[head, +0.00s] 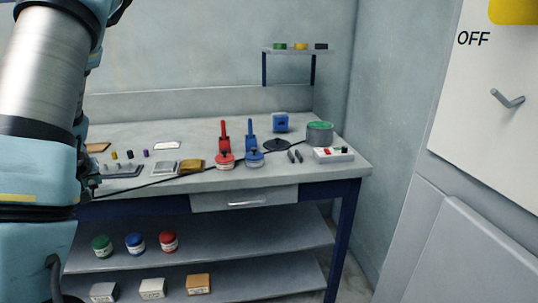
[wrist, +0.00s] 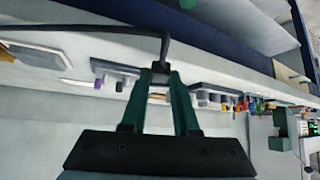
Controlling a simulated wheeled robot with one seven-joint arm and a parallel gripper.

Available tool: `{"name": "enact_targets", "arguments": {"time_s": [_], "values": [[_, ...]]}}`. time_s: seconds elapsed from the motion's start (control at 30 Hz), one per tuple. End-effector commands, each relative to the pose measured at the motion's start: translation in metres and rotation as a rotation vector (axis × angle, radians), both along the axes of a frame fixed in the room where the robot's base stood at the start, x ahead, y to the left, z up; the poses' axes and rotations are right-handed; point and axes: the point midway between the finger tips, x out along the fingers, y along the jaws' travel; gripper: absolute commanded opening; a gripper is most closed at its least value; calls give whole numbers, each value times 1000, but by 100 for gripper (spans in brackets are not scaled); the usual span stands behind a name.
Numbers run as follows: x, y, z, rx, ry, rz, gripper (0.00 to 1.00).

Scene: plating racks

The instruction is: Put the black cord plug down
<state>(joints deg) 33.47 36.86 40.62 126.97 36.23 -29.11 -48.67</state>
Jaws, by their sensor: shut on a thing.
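My gripper (wrist: 160,74) is shut on the black plug (wrist: 160,66) at the end of a black cord, with the plug between its two green fingertips. In the wrist view the cord (wrist: 110,31) runs off to the left from the fingertips. In the head view the cord (head: 150,184) stretches from my gripper at the left across the bench front to the area of the black disc (head: 277,145). My arm hides most of the gripper there. Whether the plug touches the bench top (head: 215,179) cannot be told.
A grey tray (head: 122,171) with small pegs lies near my gripper. Red (head: 224,160) and blue (head: 254,159) hand tools stand mid-bench. A grey drum (head: 320,138) and a white switch box (head: 335,156) are at the right. Jars and blocks fill the shelves below.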

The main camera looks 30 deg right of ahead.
Motion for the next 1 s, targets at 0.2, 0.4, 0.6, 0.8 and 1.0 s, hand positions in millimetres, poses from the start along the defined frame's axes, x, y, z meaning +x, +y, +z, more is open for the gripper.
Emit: {"name": "enact_targets", "arguments": {"time_s": [0.2,0.4,0.6,0.8,1.0], "values": [[0,0,19,0,0,0,0],[1,2,12,-2,45,4,0],[1,3,12,-3,95,6,0],[1,4,11,-4,160,9,0],[1,5,10,-3,223,9,0]]}}
